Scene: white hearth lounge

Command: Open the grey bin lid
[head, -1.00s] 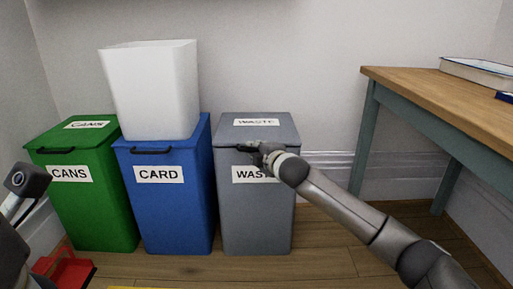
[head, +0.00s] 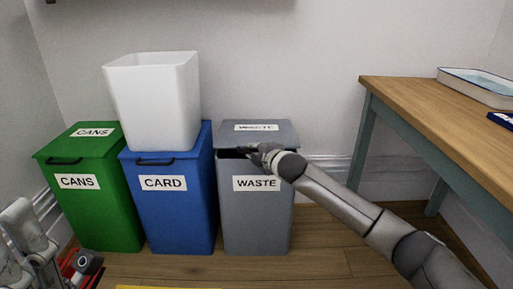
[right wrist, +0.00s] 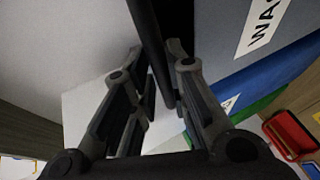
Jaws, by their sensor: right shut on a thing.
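The grey waste bin (head: 256,215) stands on the floor at the right end of a row of bins. Its grey lid (head: 262,137) is raised slightly at the front, with a dark gap under its front edge. My right gripper (head: 257,153) is at the front edge of the lid, shut on its dark handle. In the right wrist view, the fingers of my right gripper (right wrist: 166,85) stand on either side of a dark bar, the handle (right wrist: 152,45). My left gripper (head: 30,240) is low at the left edge, partly cut off, and its fingers are unclear.
A green cans bin (head: 105,215) and a blue card bin (head: 180,220) stand left of the grey bin. A white open container (head: 152,105) sits on the blue lid. A wooden table (head: 430,107) stands at right. A red object (head: 70,262) lies low at left.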

